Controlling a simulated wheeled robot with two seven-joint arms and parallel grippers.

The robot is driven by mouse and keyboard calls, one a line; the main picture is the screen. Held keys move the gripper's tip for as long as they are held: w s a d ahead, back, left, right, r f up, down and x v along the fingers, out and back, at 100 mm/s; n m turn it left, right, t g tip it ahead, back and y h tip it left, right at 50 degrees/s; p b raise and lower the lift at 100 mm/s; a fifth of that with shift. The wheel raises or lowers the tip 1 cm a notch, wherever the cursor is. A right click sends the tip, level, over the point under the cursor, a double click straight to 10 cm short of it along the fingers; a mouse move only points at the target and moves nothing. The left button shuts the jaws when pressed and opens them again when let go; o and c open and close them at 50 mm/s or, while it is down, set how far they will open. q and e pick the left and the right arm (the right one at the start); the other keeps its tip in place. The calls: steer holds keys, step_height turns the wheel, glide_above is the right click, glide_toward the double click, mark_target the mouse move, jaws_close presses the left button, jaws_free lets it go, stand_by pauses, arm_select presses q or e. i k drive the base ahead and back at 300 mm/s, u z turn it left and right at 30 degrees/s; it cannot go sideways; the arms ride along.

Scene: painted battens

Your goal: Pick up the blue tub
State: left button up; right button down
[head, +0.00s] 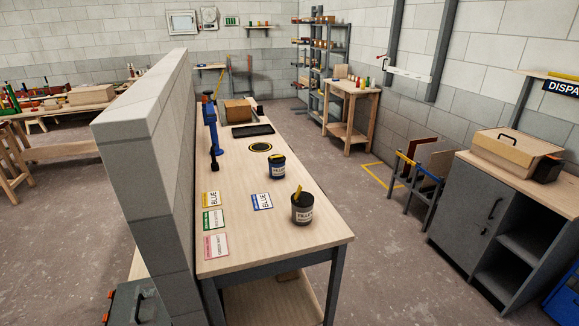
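The two tubs are apart. Neither of my grippers shows in the head view.
A blue card (262,202) and several other label cards (211,200) lie left of the tubs. A black-and-yellow disc (260,148), a dark tray (253,130) and a blue upright tool (212,130) are farther back. A block wall (150,150) borders the bench's left; floor on its right is clear.

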mark_target(277, 166)
steer(key=z, duration=1.1)
steer(key=i, duration=2.05)
steer(key=z, duration=0.95)
steer(key=i, duration=0.85)
steer(key=u, duration=1.7)
steer(key=i, duration=1.2)
